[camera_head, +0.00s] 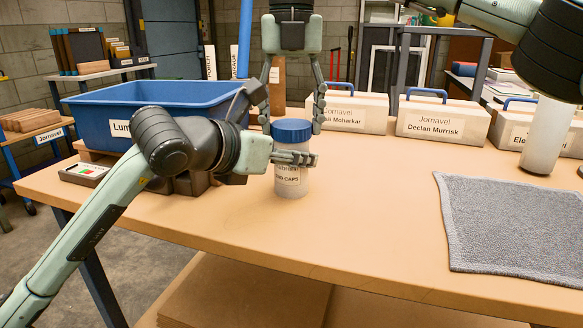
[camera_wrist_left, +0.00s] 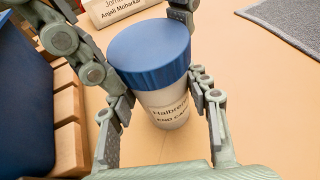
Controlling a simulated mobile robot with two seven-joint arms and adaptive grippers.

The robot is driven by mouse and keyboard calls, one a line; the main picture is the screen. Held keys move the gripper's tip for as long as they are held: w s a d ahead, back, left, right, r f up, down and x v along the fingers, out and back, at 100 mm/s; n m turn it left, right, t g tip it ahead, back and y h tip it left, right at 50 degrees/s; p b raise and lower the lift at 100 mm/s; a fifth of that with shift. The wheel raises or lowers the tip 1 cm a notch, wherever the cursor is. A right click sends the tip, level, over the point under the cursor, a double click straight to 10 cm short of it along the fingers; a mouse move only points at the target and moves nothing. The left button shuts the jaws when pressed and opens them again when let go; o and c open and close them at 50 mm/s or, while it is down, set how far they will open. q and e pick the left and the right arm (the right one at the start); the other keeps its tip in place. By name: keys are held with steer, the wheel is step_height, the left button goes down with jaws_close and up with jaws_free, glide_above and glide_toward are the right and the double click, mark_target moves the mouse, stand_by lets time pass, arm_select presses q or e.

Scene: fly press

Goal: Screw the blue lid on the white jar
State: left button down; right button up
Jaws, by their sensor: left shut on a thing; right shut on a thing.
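The white jar (camera_head: 291,184) stands upright on the table, its printed label facing front. The ribbed blue lid (camera_head: 292,131) sits level on top of it; whether its thread is engaged cannot be seen. My left gripper (camera_head: 294,158) is shut on the jar's body from the side, just below the lid. The left wrist view shows the jar (camera_wrist_left: 168,113) between its fingers and the lid (camera_wrist_left: 150,50) above them. My right gripper (camera_head: 292,120) comes down from above, with its fingers on either side of the lid, shut on it. The far side of the lid is hidden.
A blue bin (camera_head: 160,97) stands behind my left arm. Several labelled white boxes with blue handles (camera_head: 443,120) line the back. A grey cloth (camera_head: 510,225) lies at the right. The table's front middle is clear. A white cylinder (camera_head: 546,140) shows below my arm at the right.

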steer(key=m, duration=0.3)
steer(key=shift+m, duration=0.4)
steer(key=o, duration=1.3)
steer(key=shift+c, duration=0.2)
steer(key=shift+r, duration=2.25)
